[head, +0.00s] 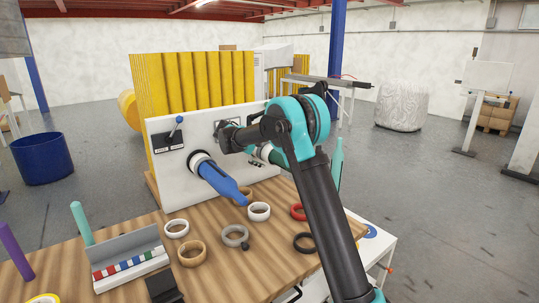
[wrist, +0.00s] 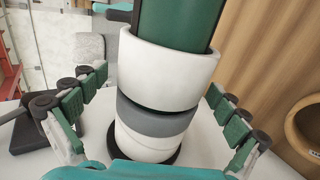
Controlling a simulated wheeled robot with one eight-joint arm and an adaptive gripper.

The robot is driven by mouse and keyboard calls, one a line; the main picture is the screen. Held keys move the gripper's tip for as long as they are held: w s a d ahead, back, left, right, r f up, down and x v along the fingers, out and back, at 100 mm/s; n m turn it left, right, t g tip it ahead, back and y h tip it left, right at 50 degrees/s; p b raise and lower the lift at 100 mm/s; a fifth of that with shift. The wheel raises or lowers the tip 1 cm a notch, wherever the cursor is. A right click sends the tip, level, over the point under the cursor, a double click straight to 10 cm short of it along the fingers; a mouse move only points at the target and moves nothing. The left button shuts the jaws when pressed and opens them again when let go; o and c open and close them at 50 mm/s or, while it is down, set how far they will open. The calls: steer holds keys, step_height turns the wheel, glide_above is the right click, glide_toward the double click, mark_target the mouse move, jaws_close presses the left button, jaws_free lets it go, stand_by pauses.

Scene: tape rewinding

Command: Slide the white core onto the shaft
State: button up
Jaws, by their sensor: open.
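In the wrist view, a white core (wrist: 168,66) sits around the dark green shaft (wrist: 180,24), which comes out of its far side. Below the core, a grey band (wrist: 155,121) and a white collar (wrist: 146,143) lead to a black ring at the panel. The core looks close to the grey band; a dark line shows between them. My gripper (wrist: 155,95) is open, its green-padded fingers apart on both sides of the core and collar, apparently touching neither. In the head view my arm hides most of the green shaft and the gripper.
In the head view, a blue shaft (head: 222,181) sticks out of the white panel (head: 175,188) at left. Several loose rings, including a white ring (head: 259,211) and a grey ring (head: 235,235), lie on the wooden table (head: 215,278). A grey holder (head: 128,262) stands at front left.

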steer(key=v, duration=1.1)
steer(key=shift+a, duration=0.15)
